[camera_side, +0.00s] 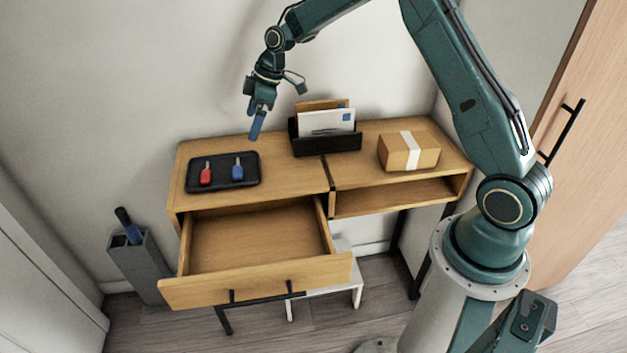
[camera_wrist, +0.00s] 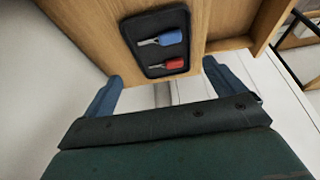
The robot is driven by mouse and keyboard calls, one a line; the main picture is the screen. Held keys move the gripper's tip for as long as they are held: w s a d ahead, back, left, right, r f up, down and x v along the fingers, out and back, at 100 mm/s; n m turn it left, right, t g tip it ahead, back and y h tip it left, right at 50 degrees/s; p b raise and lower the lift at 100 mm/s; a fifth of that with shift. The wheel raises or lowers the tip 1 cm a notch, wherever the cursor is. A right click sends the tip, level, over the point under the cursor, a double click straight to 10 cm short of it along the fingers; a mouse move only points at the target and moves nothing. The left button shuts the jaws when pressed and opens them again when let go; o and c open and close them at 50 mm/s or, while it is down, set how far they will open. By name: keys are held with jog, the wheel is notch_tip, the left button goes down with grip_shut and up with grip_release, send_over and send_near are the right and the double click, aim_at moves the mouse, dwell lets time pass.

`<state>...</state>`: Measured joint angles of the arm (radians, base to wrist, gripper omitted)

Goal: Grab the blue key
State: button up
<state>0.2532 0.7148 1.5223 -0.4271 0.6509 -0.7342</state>
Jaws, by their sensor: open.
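The blue key (camera_side: 237,171) lies on a black tray (camera_side: 222,184) on the left part of the wooden desk top. A red key (camera_side: 206,174) lies to its left on the same tray. In the wrist view the blue key (camera_wrist: 171,38) and the red key (camera_wrist: 174,64) lie in the tray (camera_wrist: 131,32), ahead of the fingers. My gripper (camera_side: 258,122) is open and empty, above and slightly right of the tray, apart from both keys. Its two blue fingers show on either side in the wrist view (camera_wrist: 161,92).
A black letter holder (camera_side: 325,144) with envelopes stands right of the tray, near the gripper. A taped cardboard box (camera_side: 409,152) sits further right. The empty drawer (camera_side: 262,238) is pulled out below the tray. A grey umbrella stand (camera_side: 143,268) is on the floor at left.

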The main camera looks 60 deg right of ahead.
send_over(237, 165)
jog(key=s+d, duration=0.2)
jog(key=shift+f, duration=3.95)
jog(key=shift+f, duration=0.1)
jog(key=shift+x, duration=2.55)
jog(key=shift+w, duration=0.15)
jog(key=c, duration=0.6)
jog(key=shift+c, duration=0.2)
jog(key=shift+r, duration=0.25)
notch_tip(237, 165, up, 20)
